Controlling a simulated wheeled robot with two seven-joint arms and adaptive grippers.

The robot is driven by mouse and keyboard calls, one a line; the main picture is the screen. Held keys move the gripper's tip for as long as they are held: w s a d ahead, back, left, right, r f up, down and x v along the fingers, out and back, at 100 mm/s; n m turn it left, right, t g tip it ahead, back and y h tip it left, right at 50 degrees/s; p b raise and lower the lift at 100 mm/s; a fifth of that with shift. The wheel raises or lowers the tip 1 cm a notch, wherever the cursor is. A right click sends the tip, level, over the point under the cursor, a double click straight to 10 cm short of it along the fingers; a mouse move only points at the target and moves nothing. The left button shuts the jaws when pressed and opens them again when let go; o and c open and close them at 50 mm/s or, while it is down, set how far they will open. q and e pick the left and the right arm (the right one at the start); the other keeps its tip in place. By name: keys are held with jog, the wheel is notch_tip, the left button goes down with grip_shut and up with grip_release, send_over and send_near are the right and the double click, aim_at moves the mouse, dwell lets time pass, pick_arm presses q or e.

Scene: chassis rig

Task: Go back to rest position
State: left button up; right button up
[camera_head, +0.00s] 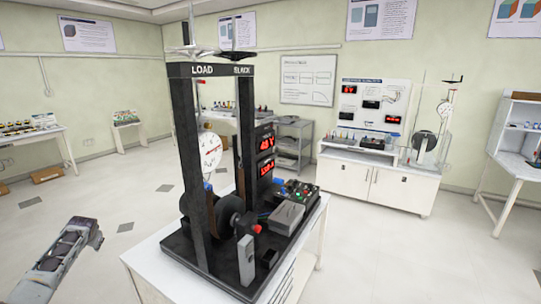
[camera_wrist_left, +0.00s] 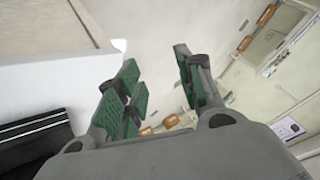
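My left gripper (camera_head: 90,233) is at the lower left of the head view, beside the rig table and apart from it. In the left wrist view its two green-padded fingers (camera_wrist_left: 160,88) stand apart with nothing between them. My right gripper is in neither view. The chassis rig (camera_head: 208,160), a black frame with posts marked LOAD and SLACK, stands upright on a white table (camera_head: 145,262). It carries a round white dial (camera_head: 210,150), red displays (camera_head: 265,155) and a dark motor-like drum (camera_head: 231,211).
The white table also shows at the left of the left wrist view (camera_wrist_left: 60,85), near my left fingers. Open floor (camera_head: 105,225) lies around my left arm. A white bench (camera_head: 375,185) stands behind at the right, and another table (camera_head: 520,165) at the far right.

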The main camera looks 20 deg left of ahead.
pick_arm(q)
jog(key=s+a+f+m+g, duration=0.1)
jog(key=s+f+m, duration=0.2)
jog(key=s+f, duration=0.75)
jog(key=s+f+m+y, duration=0.1)
jog(key=s+f+m, duration=0.2)
jog(key=s+f, duration=0.75)
jog(key=s+a+f+m+g, duration=0.1)
jog(key=s+f+m, duration=0.35)
jog(key=s, duration=1.05)
jog(key=s+d+f+n+h, duration=0.1)
jog(key=s+d+f+h, duration=0.15)
jog(key=d+f, duration=1.15)
jog(key=s+d+f+n+h, duration=0.2)
jog(key=s+d+f, duration=0.2)
jog(key=d+f, duration=0.9)
jog(key=s+d+f+n+h, duration=0.1)
jog(key=d+f+h, duration=0.1)
jog(key=d, duration=1.8)
jog(key=s+d+f+g+h, duration=0.1)
jog(key=s+d+f+h, duration=0.1)
jog(key=d, duration=1.9)
jog(key=shift+n, duration=0.35)
jog(key=shift+w+f, duration=0.1)
